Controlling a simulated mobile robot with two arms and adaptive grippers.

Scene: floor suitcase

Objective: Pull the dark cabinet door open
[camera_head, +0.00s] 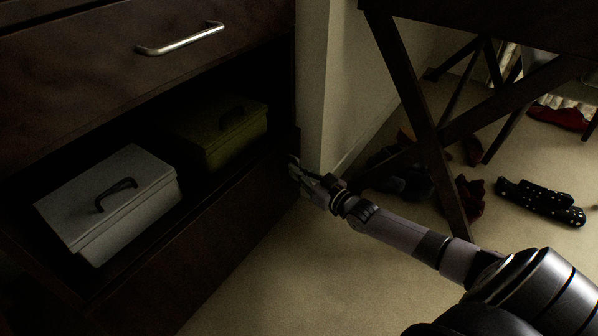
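The dark brown cabinet (60,85) fills the left side. Its upper front has a silver bar handle (180,39). Below that, a compartment stands open and shows a pale grey box (115,205) and an olive green box (222,135). A dark panel (190,255) lies below and in front of the boxes; I cannot tell whether it is the door or a fixed front. My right gripper (297,172) is at the panel's far right end, by the cabinet's corner. Its fingers are small and dark, so their opening and any contact are unclear. My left gripper is out of view.
A pale wall edge (312,85) stands right beside the cabinet. A dark table with crossed legs (412,88) is at the right. Dark and red shoes or clothes (540,200) lie on the beige floor. The floor (290,285) in front of the cabinet is clear.

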